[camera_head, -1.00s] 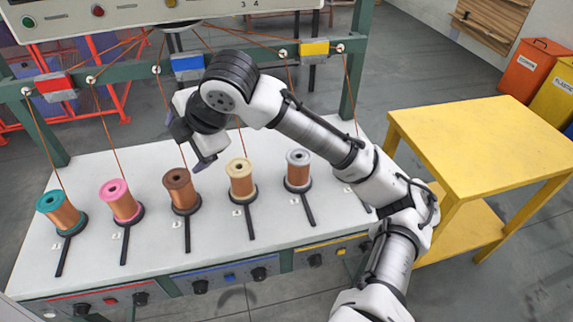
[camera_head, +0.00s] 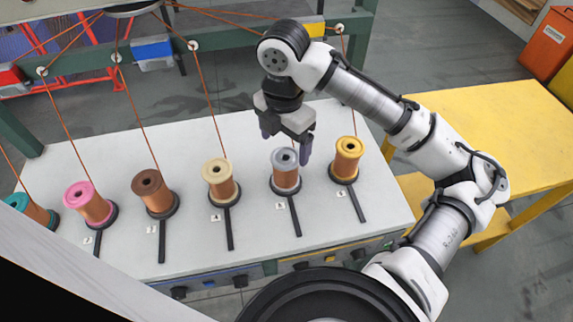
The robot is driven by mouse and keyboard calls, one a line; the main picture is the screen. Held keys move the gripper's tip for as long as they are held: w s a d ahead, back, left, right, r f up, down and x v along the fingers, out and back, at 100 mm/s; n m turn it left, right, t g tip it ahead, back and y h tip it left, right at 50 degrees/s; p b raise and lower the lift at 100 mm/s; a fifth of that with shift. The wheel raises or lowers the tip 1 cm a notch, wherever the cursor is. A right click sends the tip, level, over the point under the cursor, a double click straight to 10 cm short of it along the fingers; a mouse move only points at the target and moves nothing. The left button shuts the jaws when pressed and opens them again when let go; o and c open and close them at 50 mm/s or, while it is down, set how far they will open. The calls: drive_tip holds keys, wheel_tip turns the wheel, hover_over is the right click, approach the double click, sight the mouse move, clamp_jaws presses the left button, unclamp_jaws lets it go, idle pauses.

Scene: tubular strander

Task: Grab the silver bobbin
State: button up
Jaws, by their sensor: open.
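The silver bobbin (camera_head: 285,168) stands upright on a black holder on the white table, with copper-coloured wire below its grey top flange. It is second from the right in the row. My gripper (camera_head: 286,147) points down from the arm, its dark fingers spread and empty. In this view the fingers are above and behind the silver bobbin's top, one to its left and one close to its right. I cannot tell how much height or depth lies between them.
A yellow-topped bobbin (camera_head: 346,159) stands just right of the silver one, and a cream bobbin (camera_head: 219,181) to its left. Brown (camera_head: 153,193), pink (camera_head: 89,203) and teal (camera_head: 33,210) bobbins stand farther left. Wires run up to the green frame (camera_head: 357,50). A yellow table (camera_head: 480,128) stands right.

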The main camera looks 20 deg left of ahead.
sight(286, 164)
drive_tip(key=f, duration=0.2)
drive_tip(key=f+p, duration=0.1)
drive_tip(key=f, duration=0.5)
drive_tip(key=shift+w+f+p, duration=0.2)
drive_tip(key=shift+w+p, duration=0.05)
drive_tip(key=shift+p, duration=0.05)
drive_tip(key=shift+r, duration=0.1)
drive_tip(key=c, duration=1.6)
drive_tip(key=shift+r, duration=0.1)
